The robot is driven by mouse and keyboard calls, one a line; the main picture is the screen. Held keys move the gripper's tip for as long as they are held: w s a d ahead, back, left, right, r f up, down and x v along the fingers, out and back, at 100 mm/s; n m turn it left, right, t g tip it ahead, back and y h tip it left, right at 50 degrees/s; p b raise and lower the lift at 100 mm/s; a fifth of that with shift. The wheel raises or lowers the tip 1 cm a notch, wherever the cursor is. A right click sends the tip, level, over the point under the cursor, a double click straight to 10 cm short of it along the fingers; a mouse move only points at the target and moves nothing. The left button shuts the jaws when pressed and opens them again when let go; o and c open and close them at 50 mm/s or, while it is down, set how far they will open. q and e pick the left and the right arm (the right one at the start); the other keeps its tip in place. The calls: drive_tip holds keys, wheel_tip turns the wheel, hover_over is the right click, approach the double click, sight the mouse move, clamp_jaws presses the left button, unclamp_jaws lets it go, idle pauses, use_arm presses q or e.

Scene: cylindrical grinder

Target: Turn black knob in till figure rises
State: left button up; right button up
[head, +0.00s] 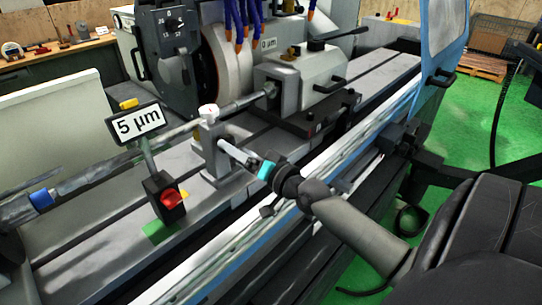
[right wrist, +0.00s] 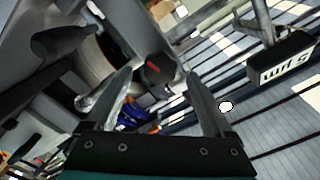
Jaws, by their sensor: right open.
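A tilted white sign reading "5 µm" (head: 138,123) stands on a thin post at left centre. It also shows upside down in the right wrist view (right wrist: 283,64). My right gripper (head: 224,146) reaches from the right to the upright rest on the machine bed. In the right wrist view its fingers are apart, with a black knob with a red mark (right wrist: 153,72) showing between the tips. I cannot tell whether they touch it. In the head view I cannot make out this knob. My left gripper is not in view.
The grey upright rest (head: 209,135) stands on the bed around the shaft (head: 160,138). A black block with a red knob (head: 166,195) is below the 5 µm sign. The grinding wheel (head: 228,62) is behind. Green floor (head: 445,145) lies at right.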

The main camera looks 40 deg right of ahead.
drive_tip(key=s+b, duration=0.1)
drive_tip(key=s, duration=1)
drive_tip(key=shift+s+d, duration=0.3)
drive_tip(key=shift+d, duration=0.15)
idle(1.9)
